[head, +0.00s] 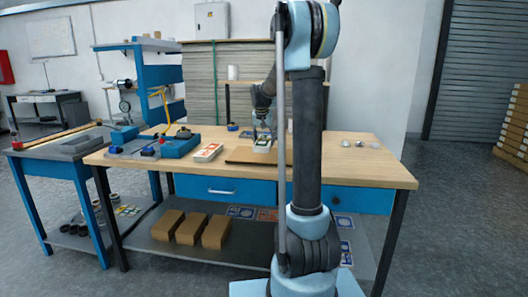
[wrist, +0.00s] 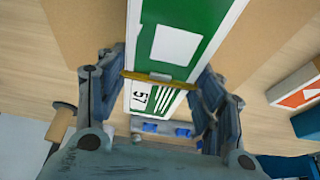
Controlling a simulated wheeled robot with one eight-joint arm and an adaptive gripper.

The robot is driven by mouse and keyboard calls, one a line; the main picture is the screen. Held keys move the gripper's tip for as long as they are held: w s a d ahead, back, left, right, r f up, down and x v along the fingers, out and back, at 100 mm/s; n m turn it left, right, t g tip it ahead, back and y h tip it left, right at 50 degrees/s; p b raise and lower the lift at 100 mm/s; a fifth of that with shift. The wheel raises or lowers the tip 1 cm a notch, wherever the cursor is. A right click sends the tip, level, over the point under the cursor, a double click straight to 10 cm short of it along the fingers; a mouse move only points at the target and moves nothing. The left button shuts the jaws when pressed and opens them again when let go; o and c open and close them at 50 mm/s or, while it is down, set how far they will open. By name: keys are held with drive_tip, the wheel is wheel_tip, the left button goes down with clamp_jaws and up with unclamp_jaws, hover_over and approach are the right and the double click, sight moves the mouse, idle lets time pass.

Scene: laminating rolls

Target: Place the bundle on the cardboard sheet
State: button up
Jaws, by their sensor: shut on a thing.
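The bundle, a green and white printed stack with a yellow band and the number 57, is in my gripper (wrist: 160,78). In the wrist view the bundle (wrist: 177,42) runs between the two fingers, which close on its sides near the band. In the head view the bundle (head: 262,144) shows small under my gripper (head: 262,130), over the brown cardboard sheet (head: 238,156). The sheet (wrist: 82,22) also lies below the bundle in the wrist view. I cannot tell whether the bundle touches the sheet. My arm hides the sheet's right part in the head view.
An orange and white bundle (head: 208,152) lies on the wooden table (head: 350,172) left of the sheet. Blue tools (head: 180,145) stand further left. Small metallic round things (head: 359,143) lie at the right. Brown boxes (head: 190,228) sit on the lower shelf. The table's front right is clear.

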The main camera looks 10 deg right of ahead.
drive_tip(key=shift+f, duration=2.5)
drive_tip(key=o, duration=1.3)
drive_tip(key=shift+c, duration=0.2)
drive_tip(key=v, duration=1.2)
drive_tip(key=shift+s, duration=0.2)
drive_tip(key=s+f+n, duration=0.1)
drive_tip(key=s+f, duration=0.5)
drive_tip(key=s, duration=0.8)
drive_tip(key=s+d+f+n+g+y, duration=0.1)
drive_tip(key=s+f, duration=0.6)
drive_tip(key=s, duration=0.8)
drive_tip(key=s+d+f+n+g, duration=0.1)
drive_tip(key=s+f, duration=0.5)
drive_tip(key=s, duration=0.9)
drive_tip(key=shift+f+n, duration=0.3)
drive_tip(key=shift+n, duration=0.1)
